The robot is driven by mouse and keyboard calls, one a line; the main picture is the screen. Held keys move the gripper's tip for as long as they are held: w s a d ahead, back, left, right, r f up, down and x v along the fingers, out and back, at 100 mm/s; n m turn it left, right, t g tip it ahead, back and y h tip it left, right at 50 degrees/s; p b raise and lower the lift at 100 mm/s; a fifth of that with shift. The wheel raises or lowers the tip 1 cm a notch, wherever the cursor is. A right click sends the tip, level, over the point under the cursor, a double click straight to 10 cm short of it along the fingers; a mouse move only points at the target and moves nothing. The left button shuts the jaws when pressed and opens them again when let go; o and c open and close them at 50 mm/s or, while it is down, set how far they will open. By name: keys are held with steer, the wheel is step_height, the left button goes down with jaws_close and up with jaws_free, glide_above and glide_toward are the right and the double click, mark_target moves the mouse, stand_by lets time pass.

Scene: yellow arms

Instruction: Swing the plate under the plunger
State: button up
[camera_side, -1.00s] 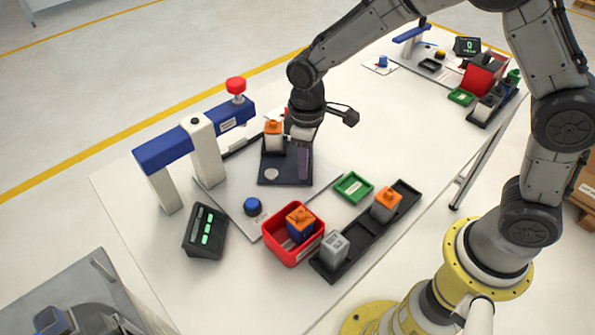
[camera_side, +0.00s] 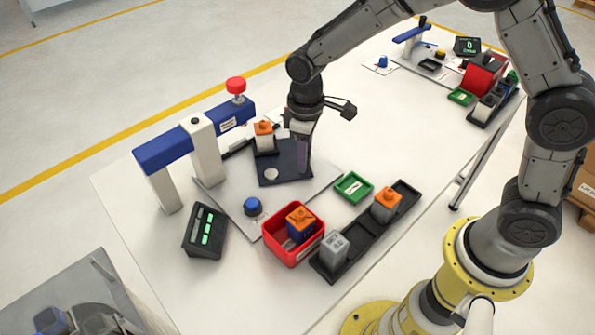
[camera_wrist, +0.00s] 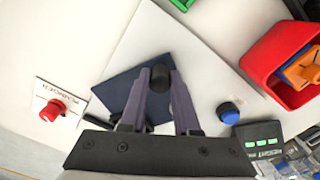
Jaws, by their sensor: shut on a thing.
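The dark navy plate (camera_side: 283,175) lies on the grey base sheet, turned at an angle, with a pale round spot on it. A white block with an orange top (camera_side: 264,137) stands at its far left part. The red-capped plunger (camera_side: 236,86) is at the right end of the press's blue beam, left of and above the plate. My gripper (camera_side: 302,162) is down at the plate's right side. In the wrist view its fingers (camera_wrist: 160,78) are shut on a black knob at the plate's edge (camera_wrist: 122,80). The block is hidden there.
A blue button (camera_side: 252,206), display (camera_side: 205,231), red bin (camera_side: 292,252) with an orange-topped blue block, black rack (camera_side: 365,232) and green tray (camera_side: 353,187) stand nearer. The press post (camera_side: 203,152) stands left. The wrist view shows a red knob (camera_wrist: 52,110) on a white label plate.

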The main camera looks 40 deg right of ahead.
mark_target(295, 157)
steer(key=shift+w+d, duration=0.1)
steer(key=shift+w, duration=0.05)
steer(key=shift+w+d, duration=0.3)
steer(key=shift+w, duration=0.5)
steer(key=shift+w, duration=0.15)
steer(key=shift+w+d+r, duration=0.1)
steer(key=shift+w, duration=0.75)
steer(key=shift+w+d, duration=0.1)
steer(key=shift+w, duration=0.15)
steer(key=shift+o, duration=0.2)
steer(key=o, duration=0.6)
steer(key=shift+o, duration=0.2)
